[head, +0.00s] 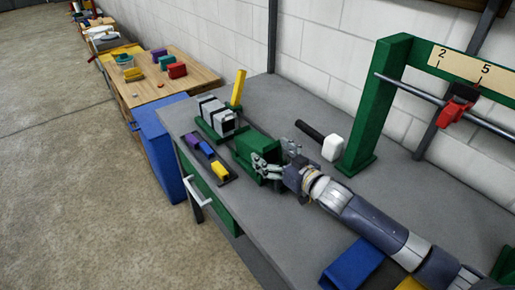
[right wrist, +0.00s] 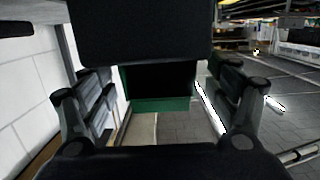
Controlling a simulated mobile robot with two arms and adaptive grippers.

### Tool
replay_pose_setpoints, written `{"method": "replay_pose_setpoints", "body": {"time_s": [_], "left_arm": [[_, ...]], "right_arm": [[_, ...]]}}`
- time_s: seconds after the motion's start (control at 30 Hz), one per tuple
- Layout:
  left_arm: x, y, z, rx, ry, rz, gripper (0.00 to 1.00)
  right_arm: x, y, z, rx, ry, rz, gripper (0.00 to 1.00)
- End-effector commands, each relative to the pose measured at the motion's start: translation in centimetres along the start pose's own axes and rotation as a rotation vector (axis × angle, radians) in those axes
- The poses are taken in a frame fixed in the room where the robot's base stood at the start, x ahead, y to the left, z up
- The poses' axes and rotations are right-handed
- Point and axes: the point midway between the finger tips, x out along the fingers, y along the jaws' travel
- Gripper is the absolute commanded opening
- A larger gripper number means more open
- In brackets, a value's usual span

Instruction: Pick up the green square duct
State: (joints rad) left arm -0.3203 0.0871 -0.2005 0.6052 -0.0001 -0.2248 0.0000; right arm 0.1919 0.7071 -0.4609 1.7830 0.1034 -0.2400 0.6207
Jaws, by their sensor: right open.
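The green square duct (head: 250,147) lies on the grey workbench (head: 305,222) in the head view, with my right gripper (head: 264,167) at its near right end. In the right wrist view the duct (right wrist: 160,105) shows a dark square opening and a green lower wall. It sits between the two spread fingers of the right gripper (right wrist: 158,92), with gaps visible at both sides. The fingers are open; I cannot tell whether either touches the duct. The fingers hide part of the duct in the head view. My left gripper is not in view.
A white-headed mallet (head: 332,148) lies behind the gripper, near a green frame (head: 364,125). Grey ducts in a green holder (head: 215,117) stand to the left, beside a tray of coloured pieces (head: 208,160). A blue piece (head: 352,264) lies below my arm.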

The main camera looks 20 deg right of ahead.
Motion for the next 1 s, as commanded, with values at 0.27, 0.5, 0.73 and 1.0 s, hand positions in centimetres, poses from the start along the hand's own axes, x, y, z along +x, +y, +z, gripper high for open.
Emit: {"method": "replay_pose_setpoints", "body": {"time_s": [0.27, 0.5, 0.73, 1.0], "left_arm": [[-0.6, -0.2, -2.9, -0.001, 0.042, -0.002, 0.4], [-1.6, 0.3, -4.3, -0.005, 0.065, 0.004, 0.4], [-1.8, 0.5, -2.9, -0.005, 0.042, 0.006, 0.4], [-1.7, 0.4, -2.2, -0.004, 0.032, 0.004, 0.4]], "right_arm": [[1.6, 0.0, -0.1, 0.0, -0.001, 0.001, 0.82], [4.4, 0.0, 0.0, 0.0, 0.0, 0.001, 0.82], [5.9, 0.0, 0.2, -0.001, -0.001, 0.0, 0.82], [6.0, 0.0, 0.2, -0.001, -0.001, 0.0, 0.75]]}}
